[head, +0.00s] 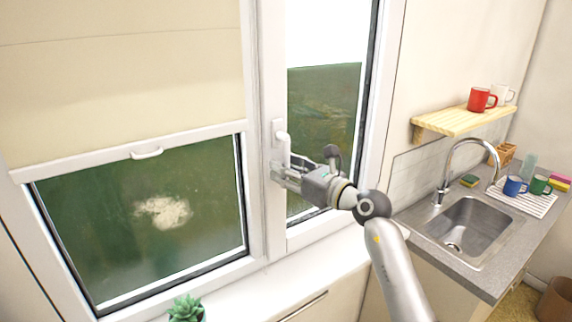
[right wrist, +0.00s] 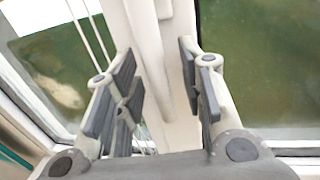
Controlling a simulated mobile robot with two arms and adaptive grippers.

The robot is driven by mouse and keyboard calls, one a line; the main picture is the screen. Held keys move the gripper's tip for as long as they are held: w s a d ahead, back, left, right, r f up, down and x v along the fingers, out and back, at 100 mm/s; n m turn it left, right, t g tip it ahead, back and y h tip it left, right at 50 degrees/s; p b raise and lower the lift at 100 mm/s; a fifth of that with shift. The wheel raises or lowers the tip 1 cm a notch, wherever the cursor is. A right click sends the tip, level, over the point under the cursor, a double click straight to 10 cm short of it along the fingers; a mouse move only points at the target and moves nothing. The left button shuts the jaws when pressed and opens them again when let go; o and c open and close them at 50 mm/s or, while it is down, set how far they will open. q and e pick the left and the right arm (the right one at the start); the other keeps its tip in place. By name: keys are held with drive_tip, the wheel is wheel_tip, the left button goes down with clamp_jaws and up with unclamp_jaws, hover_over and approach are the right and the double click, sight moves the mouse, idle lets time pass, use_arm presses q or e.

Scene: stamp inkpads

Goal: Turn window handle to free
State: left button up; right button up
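The white window handle (head: 284,150) is on the frame of the right window sash, and its lever hangs downward. My right gripper (head: 280,174) is at the lower end of the lever in the head view. In the right wrist view, the lever (right wrist: 148,60) runs down between the two dark-padded fingers of the right gripper (right wrist: 164,88). The fingers stand apart with visible gaps, so the gripper is open around the lever. The lever's lower end is partly hidden by the gripper. My left gripper is not in view.
A left window with a pulled-down blind (head: 120,80) adjoins the handle's sash. A small succulent (head: 186,308) stands near the white sill (head: 240,293). To the right are a sink (head: 465,230), a faucet (head: 460,150) and a wooden shelf (head: 455,122) with mugs.

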drive_tip(key=shift+w+a, duration=0.1)
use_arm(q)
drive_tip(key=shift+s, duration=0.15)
use_arm(e)
clamp_jaws()
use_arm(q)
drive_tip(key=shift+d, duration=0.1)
